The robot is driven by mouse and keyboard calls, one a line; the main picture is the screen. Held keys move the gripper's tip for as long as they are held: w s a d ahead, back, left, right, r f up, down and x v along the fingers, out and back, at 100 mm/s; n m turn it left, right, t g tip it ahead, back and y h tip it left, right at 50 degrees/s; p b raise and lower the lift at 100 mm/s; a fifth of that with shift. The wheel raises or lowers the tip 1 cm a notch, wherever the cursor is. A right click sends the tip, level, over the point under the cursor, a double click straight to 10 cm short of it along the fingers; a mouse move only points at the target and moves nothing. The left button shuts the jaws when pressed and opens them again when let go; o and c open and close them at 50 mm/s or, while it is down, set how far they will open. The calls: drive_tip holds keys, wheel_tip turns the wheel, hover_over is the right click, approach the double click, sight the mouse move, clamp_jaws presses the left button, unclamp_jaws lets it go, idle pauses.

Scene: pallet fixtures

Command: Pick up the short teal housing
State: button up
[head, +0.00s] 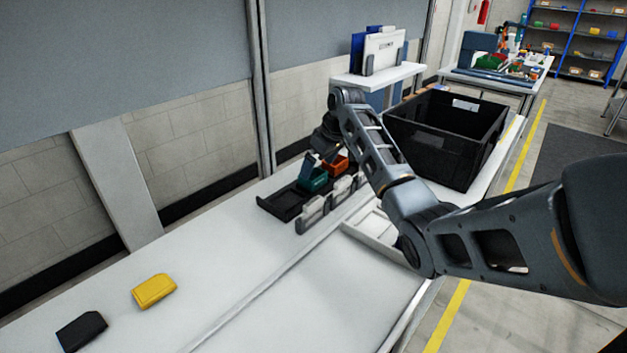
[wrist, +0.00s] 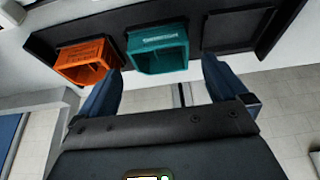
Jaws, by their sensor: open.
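The short teal housing (head: 314,181) is a small open-fronted box in a black pallet fixture (head: 276,204) on the white bench. In the wrist view the teal housing (wrist: 158,49) sits in the fixture beside an orange housing (wrist: 90,61). My gripper (wrist: 160,76) is open, with its two blue fingers below the teal housing in the picture, one toward each side of it. The housing is not held. In the head view my gripper (head: 316,160) is partly hidden by my wrist, just over the teal housing.
The orange housing (head: 336,165) stands close behind the teal one. Upright grey holders (head: 313,212) line the fixture's front. A big black crate (head: 445,140) stands to the right. A yellow housing (head: 153,290) and a black one (head: 82,331) lie at the near left; the bench between is clear.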

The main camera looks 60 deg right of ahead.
sight(315, 170)
drive_tip(key=shift+x, duration=1.8)
drive_tip(key=shift+w, duration=0.15)
drive_tip(key=shift+c, duration=0.5)
drive_tip(key=shift+r, duration=0.1)
drive_tip(key=c, duration=1)
